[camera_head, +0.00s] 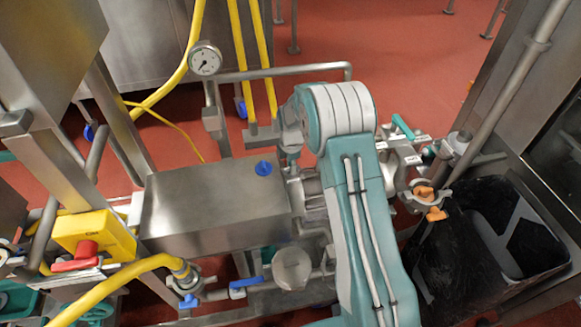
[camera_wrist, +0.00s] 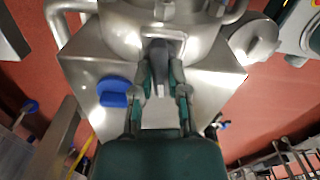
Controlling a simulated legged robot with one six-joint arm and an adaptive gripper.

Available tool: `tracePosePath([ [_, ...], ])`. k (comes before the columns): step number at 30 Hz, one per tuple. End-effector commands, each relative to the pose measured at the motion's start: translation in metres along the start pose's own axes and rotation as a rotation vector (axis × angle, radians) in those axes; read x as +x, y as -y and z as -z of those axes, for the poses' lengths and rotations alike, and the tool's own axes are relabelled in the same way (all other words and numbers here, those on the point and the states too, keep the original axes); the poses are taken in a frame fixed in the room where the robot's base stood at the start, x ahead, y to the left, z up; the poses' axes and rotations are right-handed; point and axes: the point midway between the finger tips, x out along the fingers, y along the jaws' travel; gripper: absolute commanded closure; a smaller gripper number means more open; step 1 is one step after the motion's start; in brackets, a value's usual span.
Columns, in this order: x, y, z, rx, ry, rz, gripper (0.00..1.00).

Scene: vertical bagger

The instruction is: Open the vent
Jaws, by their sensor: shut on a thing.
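In the wrist view, my gripper (camera_wrist: 161,76) has its two dark green fingers closed around a small grey handle (camera_wrist: 163,52). The handle stands against a shiny rounded steel body (camera_wrist: 120,35), above a steel box (camera_wrist: 90,72) with a blue knob (camera_wrist: 113,92). In the head view, the same steel box (camera_head: 200,215) and blue knob (camera_head: 263,168) show left of my arm. My fingers and the handle cannot be made out there. No part is clearly marked as the vent.
A yellow switch box with a red knob (camera_head: 88,248) stands at the left. Yellow hoses (camera_head: 245,70), a pressure gauge (camera_head: 205,58) and steel pipes (camera_head: 280,70) crowd the back. A black bin (camera_head: 450,250) stands at the right. Red floor (camera_head: 400,50) is clear behind.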

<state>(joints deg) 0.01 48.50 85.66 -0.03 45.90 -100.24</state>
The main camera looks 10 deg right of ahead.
Motion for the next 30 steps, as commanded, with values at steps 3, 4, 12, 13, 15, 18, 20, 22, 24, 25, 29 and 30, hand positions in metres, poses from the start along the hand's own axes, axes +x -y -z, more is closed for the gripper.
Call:
tracePosePath([
  [3,0.0007,-0.0013,0.0003,-0.050,0.000,-0.004,1.00],
  [4,0.0007,-0.0014,0.0003,-0.064,0.000,-0.004,1.00],
  [12,0.0008,-0.0016,0.0004,-0.260,0.000,-0.005,1.00],
  [13,0.0008,-0.0016,0.0004,-0.271,0.000,-0.005,1.00],
  [15,0.0008,-0.0016,0.0004,-0.313,0.001,-0.005,1.00],
  [18,0.0008,-0.0017,0.0005,-0.408,0.001,-0.005,1.00],
  [20,0.0008,-0.0017,0.0005,-0.452,0.001,-0.005,1.00],
  [22,0.0008,-0.0017,0.0005,-0.481,0.001,-0.005,1.00],
  [24,0.0008,-0.0017,0.0005,-0.510,0.001,-0.005,1.00],
  [25,0.0008,-0.0018,0.0005,-0.533,0.001,-0.005,1.00],
  [29,0.0008,-0.0018,0.0005,-0.652,0.002,-0.005,1.00],
  [30,0.0008,-0.0018,0.0006,-0.678,0.002,-0.005,1.00],
])
